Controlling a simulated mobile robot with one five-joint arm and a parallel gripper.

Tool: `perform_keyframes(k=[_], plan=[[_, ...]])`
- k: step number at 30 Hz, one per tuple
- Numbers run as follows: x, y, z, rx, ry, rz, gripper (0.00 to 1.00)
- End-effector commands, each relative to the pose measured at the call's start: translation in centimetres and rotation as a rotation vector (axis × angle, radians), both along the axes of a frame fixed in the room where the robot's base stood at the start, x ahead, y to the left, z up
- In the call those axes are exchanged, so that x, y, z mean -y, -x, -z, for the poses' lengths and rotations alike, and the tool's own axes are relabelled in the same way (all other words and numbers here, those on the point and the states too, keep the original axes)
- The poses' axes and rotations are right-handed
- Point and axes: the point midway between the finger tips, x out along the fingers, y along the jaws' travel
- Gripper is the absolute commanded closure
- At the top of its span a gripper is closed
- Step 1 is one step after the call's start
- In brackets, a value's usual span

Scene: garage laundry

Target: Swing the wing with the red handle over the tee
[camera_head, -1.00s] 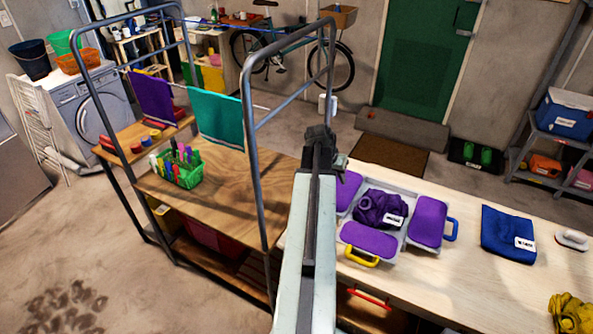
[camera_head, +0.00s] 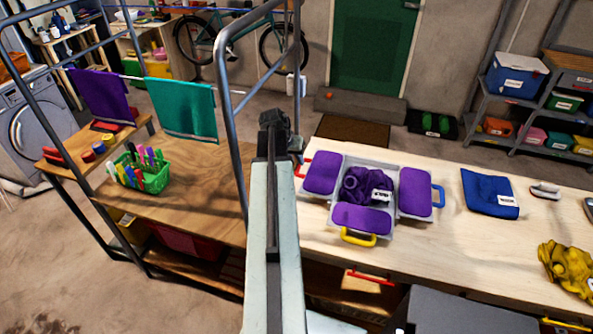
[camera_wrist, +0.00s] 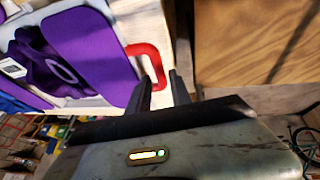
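The folding board (camera_head: 333,200) lies flat on the pale table, with purple padded wings around its middle. The left wing (camera_head: 322,173) lies flat and has the red handle (camera_head: 301,166) on its outer edge. In the wrist view, the purple wing (camera_wrist: 95,45) and red handle (camera_wrist: 152,62) show at upper left. My gripper (camera_wrist: 163,78) is open and empty; its left finger overlaps the lower end of the handle in the picture, and contact cannot be judged. In the head view my gripper (camera_head: 275,120) appears left of the handle.
The right wing has a blue handle (camera_head: 438,196), the front wing a yellow handle (camera_head: 358,239). A blue folded cloth (camera_head: 489,192) and yellow cloth (camera_head: 570,266) lie to the right. A metal rack frame (camera_head: 233,110) and wooden bench (camera_head: 200,200) stand close on the left.

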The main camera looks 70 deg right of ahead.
Motion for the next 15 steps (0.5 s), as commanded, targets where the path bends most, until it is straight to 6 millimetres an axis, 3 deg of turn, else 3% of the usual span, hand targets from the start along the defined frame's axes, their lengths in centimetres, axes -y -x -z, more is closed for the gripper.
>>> perform_keyframes(k=[1,3,12,15], plan=[[0.45,0.09,1.71,0.000,0.000,0.001,0.75],[0.79,0.22,2.37,0.000,0.000,0.001,0.75],[0.97,0.35,2.30,0.001,0.000,0.000,0.75],[0.97,0.34,2.29,0.000,0.000,0.000,1.00]])
